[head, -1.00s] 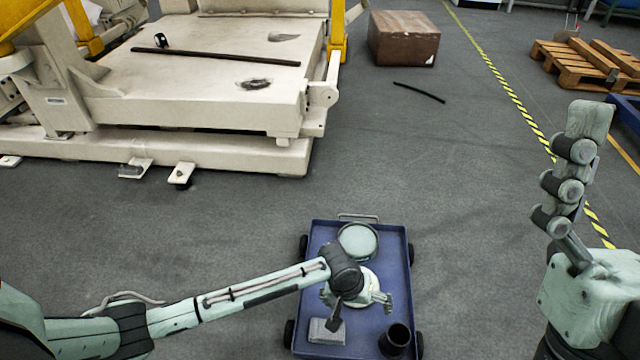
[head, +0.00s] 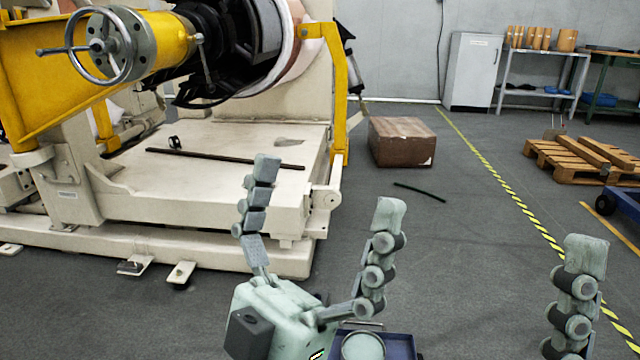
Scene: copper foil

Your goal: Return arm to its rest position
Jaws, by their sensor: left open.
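My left gripper (head: 328,190) is raised in the lower middle of the head view, with its two jointed fingers pointing up and spread wide apart. It is open and nothing is between the fingers. My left arm behind it is mostly out of the picture below. One finger of my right gripper (head: 575,300) stands up at the lower right edge. The rest of that gripper is cut off, so its opening does not show.
A blue cart (head: 402,347) with a round pale dish (head: 362,347) shows at the bottom edge, just right of my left gripper. A large cream machine (head: 215,195) fills the left. A brown box (head: 402,142) and wooden pallet (head: 575,160) stand farther back.

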